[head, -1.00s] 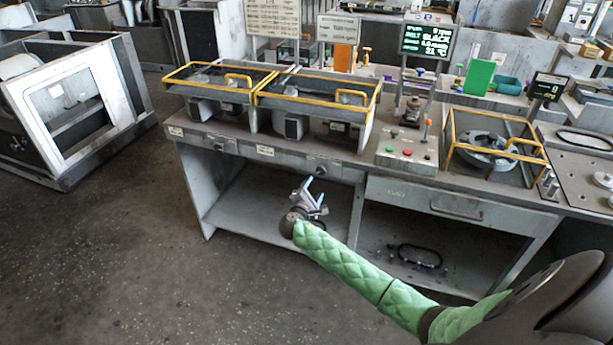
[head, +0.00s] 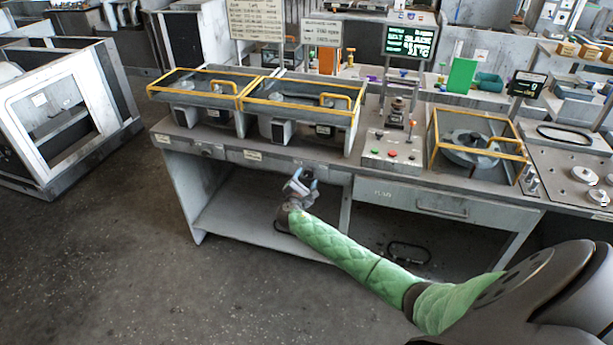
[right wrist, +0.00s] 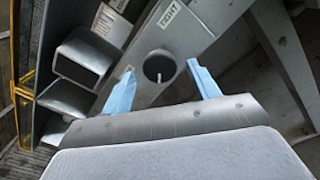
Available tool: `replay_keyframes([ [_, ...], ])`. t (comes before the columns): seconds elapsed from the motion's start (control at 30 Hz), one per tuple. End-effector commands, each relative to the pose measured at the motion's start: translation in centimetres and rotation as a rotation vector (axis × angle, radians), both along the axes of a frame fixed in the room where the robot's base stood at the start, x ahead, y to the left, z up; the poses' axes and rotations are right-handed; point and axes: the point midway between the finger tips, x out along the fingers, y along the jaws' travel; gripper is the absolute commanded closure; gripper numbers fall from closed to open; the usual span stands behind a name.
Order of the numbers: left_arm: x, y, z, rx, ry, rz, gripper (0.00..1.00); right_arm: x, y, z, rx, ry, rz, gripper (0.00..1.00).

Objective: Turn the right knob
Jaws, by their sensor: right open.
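The right knob (right wrist: 159,67) is a round dark disc with a pale pointer bar, on the grey front edge of the bench. A white label (right wrist: 172,14) beside it appears to read "RIGHT". My right gripper (head: 301,181) is in front of the bench edge, just below the knob's place, and hides much of it in the head view. In the right wrist view the blue fingers of this gripper (right wrist: 161,73) are apart and empty, with the knob showing between them. Whether they touch it I cannot tell. My left gripper is not in view.
Above the bench front (head: 225,150) stand two yellow-framed covers (head: 300,91). A button panel (head: 392,150), a drawer (head: 440,205) and another yellow-framed unit (head: 475,140) are to the right. A screen (head: 409,42) reads "SLACK". Open shelves lie below; the floor at left is clear.

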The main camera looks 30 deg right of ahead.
Motion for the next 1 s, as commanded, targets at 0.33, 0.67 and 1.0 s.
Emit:
replay_keyframes([
  [0.33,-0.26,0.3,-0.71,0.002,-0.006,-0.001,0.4,0.7,-0.83,0.01,0.001,-0.001,0.0,0.4],
  [0.67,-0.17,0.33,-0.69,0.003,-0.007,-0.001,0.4,0.67,-0.82,0.0,0.001,-0.001,0.0,0.83],
  [1.0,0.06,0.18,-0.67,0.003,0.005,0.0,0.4,0.65,-0.81,-0.2,0.017,-0.02,0.0,0.84],
])
